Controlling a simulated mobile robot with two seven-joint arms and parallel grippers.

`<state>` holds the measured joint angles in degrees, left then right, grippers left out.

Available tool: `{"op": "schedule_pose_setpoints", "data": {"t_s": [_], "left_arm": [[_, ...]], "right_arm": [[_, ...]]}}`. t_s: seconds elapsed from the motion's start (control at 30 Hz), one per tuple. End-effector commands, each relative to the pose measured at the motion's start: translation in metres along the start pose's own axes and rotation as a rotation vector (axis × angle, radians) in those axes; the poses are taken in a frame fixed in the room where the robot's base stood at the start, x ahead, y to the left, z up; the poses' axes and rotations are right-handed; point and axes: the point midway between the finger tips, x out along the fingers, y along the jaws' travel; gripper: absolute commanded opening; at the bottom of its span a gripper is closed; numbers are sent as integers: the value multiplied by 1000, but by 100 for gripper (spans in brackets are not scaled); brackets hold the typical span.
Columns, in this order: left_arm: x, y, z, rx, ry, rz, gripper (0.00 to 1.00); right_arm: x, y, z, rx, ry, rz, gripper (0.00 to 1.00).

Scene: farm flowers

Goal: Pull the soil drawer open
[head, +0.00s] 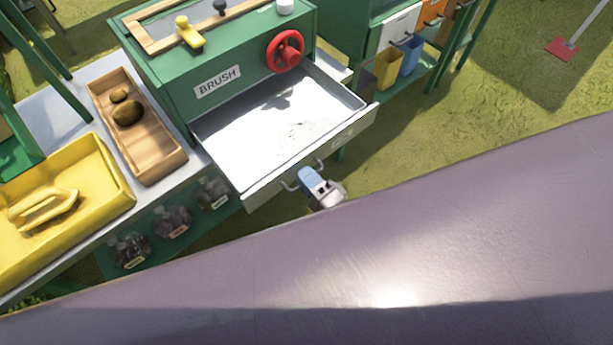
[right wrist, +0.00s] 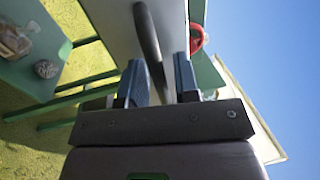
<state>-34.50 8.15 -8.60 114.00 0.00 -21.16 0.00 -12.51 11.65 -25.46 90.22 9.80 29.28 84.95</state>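The soil drawer (head: 262,130) stands pulled well out of the green cabinet (head: 180,90) in the head view. Its inside is pale, with a few dark specks and a small dark patch near the back. Its front carries a curved bar handle (head: 290,186) and a small label too blurred to read. My right gripper (head: 312,178) is at the middle of the handle. My left gripper is not in view.
A red wheel (head: 285,52) and a BRUSH sign (head: 218,82) are on the cabinet. A wooden tray (head: 150,160) and a yellow tray (head: 110,185) lie on the bench at left. Several jars stand below.

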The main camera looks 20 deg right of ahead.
Motion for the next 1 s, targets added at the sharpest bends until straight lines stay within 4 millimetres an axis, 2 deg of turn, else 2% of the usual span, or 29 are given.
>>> {"op": "schedule_pose_setpoints", "data": {"t_s": [0.3,0.43,0.57,0.8,1.0], "left_arm": [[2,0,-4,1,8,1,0],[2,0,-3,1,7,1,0],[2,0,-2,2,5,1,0],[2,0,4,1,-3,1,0],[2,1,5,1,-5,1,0]], "right_arm": [[0,0,0,0,0,0,37],[-8,1,0,0,0,2,37],[-26,1,0,-1,-1,4,37],[-70,2,0,0,-1,5,37],[-97,1,0,-1,-1,2,37]]}}
